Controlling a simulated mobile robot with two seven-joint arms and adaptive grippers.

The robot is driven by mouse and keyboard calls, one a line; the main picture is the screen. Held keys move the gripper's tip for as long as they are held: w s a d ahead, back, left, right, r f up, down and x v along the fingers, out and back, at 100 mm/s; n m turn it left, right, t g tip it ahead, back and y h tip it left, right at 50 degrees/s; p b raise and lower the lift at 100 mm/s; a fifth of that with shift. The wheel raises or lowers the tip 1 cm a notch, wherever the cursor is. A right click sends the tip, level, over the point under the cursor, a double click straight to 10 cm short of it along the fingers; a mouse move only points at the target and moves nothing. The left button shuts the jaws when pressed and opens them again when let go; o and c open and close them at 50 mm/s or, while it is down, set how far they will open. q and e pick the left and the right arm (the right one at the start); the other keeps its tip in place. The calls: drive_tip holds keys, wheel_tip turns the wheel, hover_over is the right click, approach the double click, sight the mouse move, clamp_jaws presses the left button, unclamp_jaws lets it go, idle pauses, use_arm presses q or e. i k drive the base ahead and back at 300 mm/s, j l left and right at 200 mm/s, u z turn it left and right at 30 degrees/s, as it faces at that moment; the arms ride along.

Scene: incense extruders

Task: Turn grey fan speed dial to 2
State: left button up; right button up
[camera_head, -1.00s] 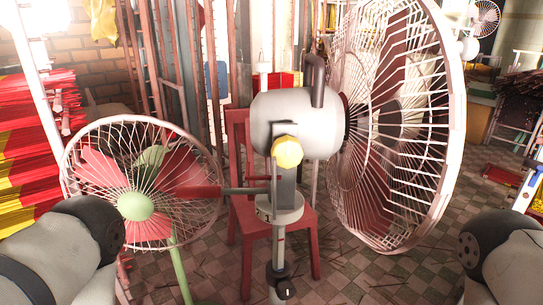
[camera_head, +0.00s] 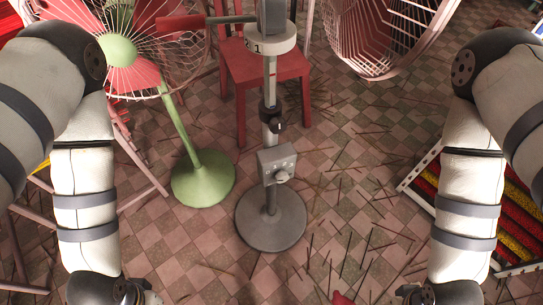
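The grey fan (camera_head: 270,105) stands upright in the middle of the view, on a round grey base (camera_head: 270,220). My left gripper (camera_head: 145,292) is partly in view at the bottom left, and my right gripper (camera_head: 415,292) at the bottom right. Both are well apart from the dial and cut off by the frame edge. Their fingers do not show clearly.
A green-and-red fan (camera_head: 120,50) with a green base (camera_head: 203,178) stands close left of the grey fan. A red chair (camera_head: 265,70) is behind the post. Thin sticks litter the tiled floor (camera_head: 340,210). A rack of red and yellow sticks (camera_head: 490,210) is at right.

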sight(281, 176)
drive_tip(key=k+l, duration=0.15)
drive_tip(key=l, duration=0.2)
drive_tip(key=k+l+u, duration=0.15)
drive_tip(key=l, duration=0.2)
drive_tip(key=k+l, duration=0.15)
drive_tip(key=l, duration=0.15)
drive_tip(key=k+l+u, duration=0.1)
drive_tip(key=l, duration=0.25)
